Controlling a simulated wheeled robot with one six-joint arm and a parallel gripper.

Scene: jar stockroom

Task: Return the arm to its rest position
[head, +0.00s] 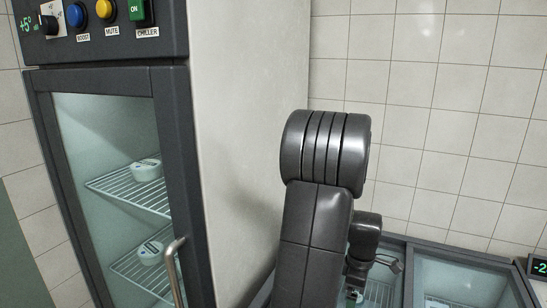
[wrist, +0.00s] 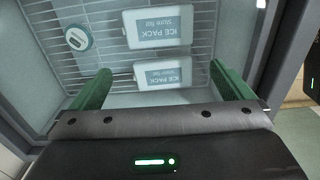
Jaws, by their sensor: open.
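My arm rises in the middle of the head view, its dark grey links bent over at the top. My gripper (wrist: 162,76) shows in the wrist view with its two green fingers wide apart and nothing between them. It faces a cold compartment with a wire rack (wrist: 105,20). Two ice packs (wrist: 158,27) (wrist: 163,73) and a round white device (wrist: 77,38) lie there, beyond the fingertips. I cannot tell how far the fingers are from them. In the head view the gripper is mostly hidden behind my arm, low over a dark-framed chest.
A tall chiller (head: 185,150) with a glass door and a metal handle (head: 175,270) stands left of my arm. White round devices (head: 147,169) (head: 151,252) sit on its shelves. The chest's dark rim (head: 455,250) runs along the tiled wall (head: 440,110). A small display (head: 538,266) is at far right.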

